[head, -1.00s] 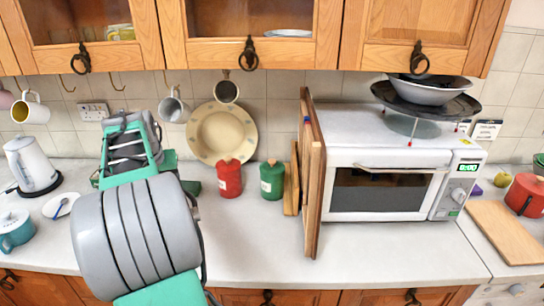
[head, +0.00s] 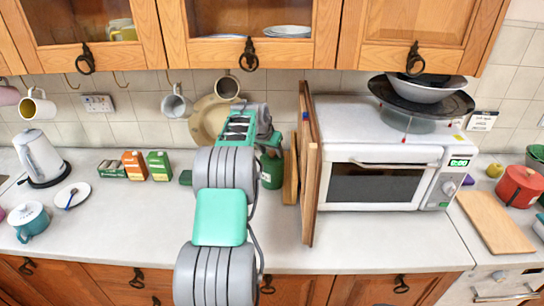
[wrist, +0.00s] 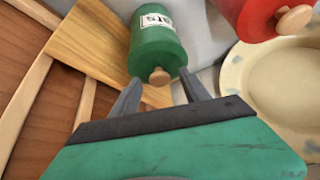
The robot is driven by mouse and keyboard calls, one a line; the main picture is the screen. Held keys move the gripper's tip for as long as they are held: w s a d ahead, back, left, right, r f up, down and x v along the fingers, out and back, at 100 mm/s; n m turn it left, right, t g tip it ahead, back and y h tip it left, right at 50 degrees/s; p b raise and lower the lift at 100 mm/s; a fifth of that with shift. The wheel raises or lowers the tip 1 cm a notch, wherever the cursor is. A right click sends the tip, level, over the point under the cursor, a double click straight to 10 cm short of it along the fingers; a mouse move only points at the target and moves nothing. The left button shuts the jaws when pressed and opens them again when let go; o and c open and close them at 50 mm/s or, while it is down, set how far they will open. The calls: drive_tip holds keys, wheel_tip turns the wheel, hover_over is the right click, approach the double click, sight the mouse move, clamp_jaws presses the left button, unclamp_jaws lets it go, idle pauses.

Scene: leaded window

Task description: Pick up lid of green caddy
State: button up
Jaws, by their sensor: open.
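The green caddy (wrist: 155,32) shows in the wrist view with a white label. Its lid (wrist: 150,66) has a round wooden knob (wrist: 159,77) facing my gripper. My gripper (wrist: 158,88) is open and empty, one finger on each side of the knob, with no clear contact visible. In the head view the green caddy (head: 272,170) stands on the worktop, partly hidden by my arm. The lid and fingertips are hidden there.
A red caddy (wrist: 258,14) and a cream plate (wrist: 285,75) are close by on the right in the wrist view. Wooden boards (head: 308,180) stand between the green caddy and the microwave (head: 378,180). Small cartons (head: 134,165) are on the left.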

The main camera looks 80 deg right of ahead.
drive_tip(key=shift+a, duration=0.1)
drive_tip(key=shift+c, duration=0.5)
clamp_jaws()
